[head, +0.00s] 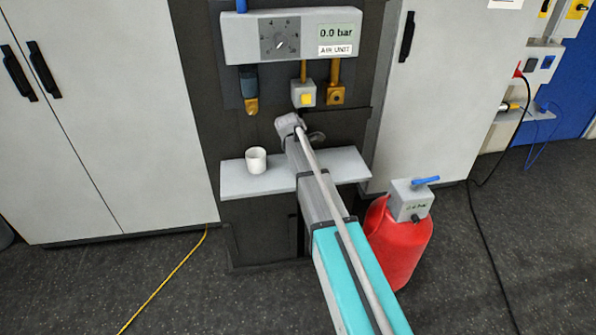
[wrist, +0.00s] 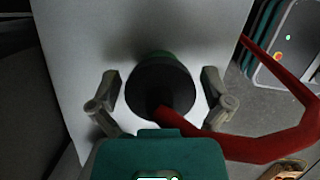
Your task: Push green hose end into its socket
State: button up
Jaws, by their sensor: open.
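In the wrist view, a dark round hose end (wrist: 163,80) with a green part at its far side sits between the fingers of my gripper (wrist: 160,88). A thick red hose (wrist: 245,147) runs from it toward the right. The fingers stand apart on either side of the hose end, with visible gaps, and are not closed on it. A pale flat surface (wrist: 90,50) lies behind it. I cannot tell whether the hose end touches a socket; its far side is hidden. In the head view my arm hides the hose end, and no green socket shows clearly.
A white cup (head: 256,160) stands on a grey shelf (head: 240,184) left of my arm. The air unit (head: 245,38) above reads 0.0 bar. A red tank (head: 403,245) stands on the floor at right. A yellow cable (head: 165,278) lies at left.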

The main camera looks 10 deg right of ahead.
dwell(0.6)
jog(key=c, duration=0.9)
jog(key=shift+r, duration=0.15)
jog(key=shift+c, duration=0.2)
notch_tip(320, 180, up, 3)
jog(key=p, duration=0.3)
jog(key=s+d+r+p, duration=0.1)
jog(key=s+r+p, duration=0.8)
jog(key=s, duration=0.5)
jog(key=shift+d+r+p, duration=0.15)
jog(key=shift+r+p, duration=0.2)
jog(key=shift+p, duration=0.2)
